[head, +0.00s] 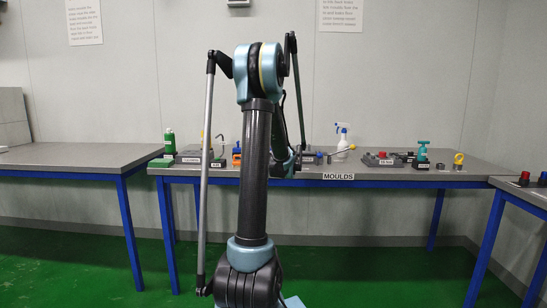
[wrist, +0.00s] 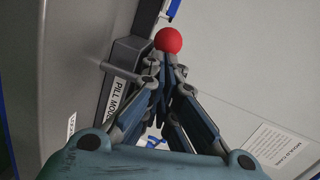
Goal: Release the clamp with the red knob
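The red knob (wrist: 168,40) is a round ball at the top middle of the wrist view. It is beside a dark block with a white label reading "PILL MOU..." (wrist: 115,98), and a grey rod (wrist: 122,70) sticks out to the left of that block. My gripper (wrist: 166,66) has its fingers drawn close together, with the tips at the lower edge of the knob. The tips look closed on it, though the contact is partly hidden by the fingers.
Green floor lies between.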

